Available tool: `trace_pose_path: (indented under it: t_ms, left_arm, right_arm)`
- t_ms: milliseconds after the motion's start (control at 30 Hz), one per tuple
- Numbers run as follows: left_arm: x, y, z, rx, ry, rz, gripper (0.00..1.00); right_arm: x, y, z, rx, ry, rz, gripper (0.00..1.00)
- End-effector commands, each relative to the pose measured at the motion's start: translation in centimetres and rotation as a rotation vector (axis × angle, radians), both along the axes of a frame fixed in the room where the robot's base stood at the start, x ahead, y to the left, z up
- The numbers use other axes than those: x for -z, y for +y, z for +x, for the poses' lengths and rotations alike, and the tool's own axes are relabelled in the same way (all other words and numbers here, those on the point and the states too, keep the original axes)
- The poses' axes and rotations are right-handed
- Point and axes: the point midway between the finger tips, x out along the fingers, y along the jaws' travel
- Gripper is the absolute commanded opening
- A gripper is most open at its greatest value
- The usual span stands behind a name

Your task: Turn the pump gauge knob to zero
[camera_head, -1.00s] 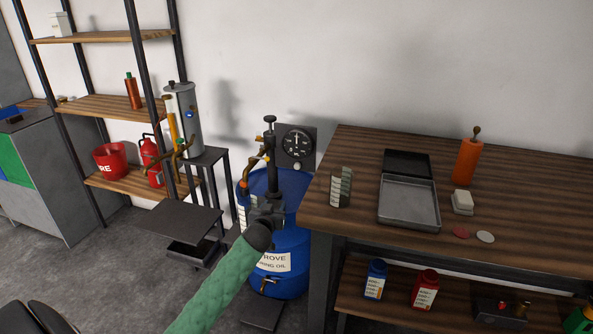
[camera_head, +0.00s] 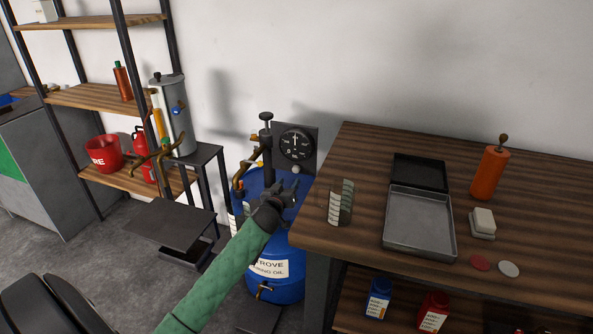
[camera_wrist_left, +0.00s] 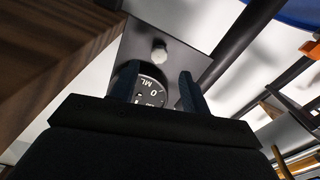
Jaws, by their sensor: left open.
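The pump gauge (camera_head: 296,145) is a round black dial with white marks on a dark plate behind the blue drum (camera_head: 277,284). Its needle points about straight up. A small pale knob (camera_head: 295,169) sits on the plate just below the dial. My left gripper (camera_head: 290,187) is open and empty over the drum, below the knob. In the left wrist view the knob (camera_wrist_left: 159,53) shows beyond the two fingertips (camera_wrist_left: 158,80), apart from them. Part of the dial (camera_wrist_left: 151,87) shows between the fingers, the rest hidden by them. My right gripper is not in view.
The pump (camera_head: 266,150) rises from the drum left of the gauge. A wooden workbench (camera_head: 360,155) stands close on the right, with a grey tray (camera_head: 420,252) on it. A dark stand (camera_head: 206,155) with a grey cylinder is to the left.

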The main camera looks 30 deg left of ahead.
Motion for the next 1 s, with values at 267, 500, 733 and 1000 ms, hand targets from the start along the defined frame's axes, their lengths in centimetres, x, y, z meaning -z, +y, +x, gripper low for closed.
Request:
trace_pose_path:
  t_ms: [267,500,733,1000]
  left_arm:
    - [-0.2,0.9,3.6,-0.002,0.001,0.001,0.47]
    - [-0.1,1.5,6.1,-0.001,0.0,0.001,0.47]
    - [0.1,1.7,6.9,-0.001,0.002,0.002,0.47]
    - [0.0,1.7,6.9,-0.001,0.001,0.001,0.37]
  right_arm:
    - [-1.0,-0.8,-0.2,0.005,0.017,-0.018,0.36]
    - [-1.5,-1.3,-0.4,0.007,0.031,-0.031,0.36]
    - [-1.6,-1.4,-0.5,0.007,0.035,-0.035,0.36]
    - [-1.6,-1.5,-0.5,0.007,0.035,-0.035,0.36]
